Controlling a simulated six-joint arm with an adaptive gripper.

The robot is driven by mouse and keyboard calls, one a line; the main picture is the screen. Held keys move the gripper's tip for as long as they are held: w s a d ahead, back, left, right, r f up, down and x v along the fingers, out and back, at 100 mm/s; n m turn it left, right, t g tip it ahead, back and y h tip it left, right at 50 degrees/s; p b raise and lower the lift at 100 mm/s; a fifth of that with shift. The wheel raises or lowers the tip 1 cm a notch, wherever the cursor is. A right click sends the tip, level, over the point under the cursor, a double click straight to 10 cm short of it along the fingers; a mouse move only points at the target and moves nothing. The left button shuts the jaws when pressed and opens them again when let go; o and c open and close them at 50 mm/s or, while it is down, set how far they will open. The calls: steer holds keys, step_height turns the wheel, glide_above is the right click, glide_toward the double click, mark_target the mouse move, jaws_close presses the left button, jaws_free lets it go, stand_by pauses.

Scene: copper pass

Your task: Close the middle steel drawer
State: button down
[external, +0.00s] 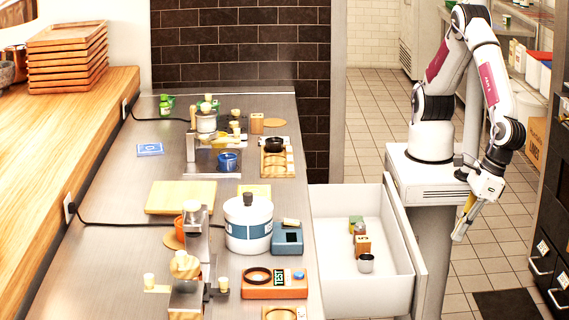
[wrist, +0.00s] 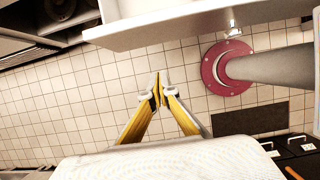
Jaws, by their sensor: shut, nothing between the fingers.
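The steel drawer (external: 330,200) stands pulled out from the right side of the counter, with its pale front panel (external: 405,240) facing right. Inside it are a metal cup (external: 366,263), a wooden block (external: 362,244) and small boxes (external: 356,223). My gripper (external: 459,238) hangs over the floor to the right of the front panel, apart from it, pointing down. In the wrist view my yellow fingers (wrist: 158,82) meet at their tips, shut and empty. A pale panel edge (wrist: 190,24), seemingly the drawer's, crosses the top of that view. Other drawers below are hidden.
My base and its column stand close behind the drawer's far right corner. Dark cabinets (external: 545,262) stand at the right. Tiled floor (external: 490,260) lies open between.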

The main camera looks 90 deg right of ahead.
stand_by(0.4)
steer(key=w+f, duration=0.7)
steer(key=f, duration=0.2)
steer(key=shift+w, duration=0.4)
steer(key=shift+f, duration=0.1)
stand_by(0.4)
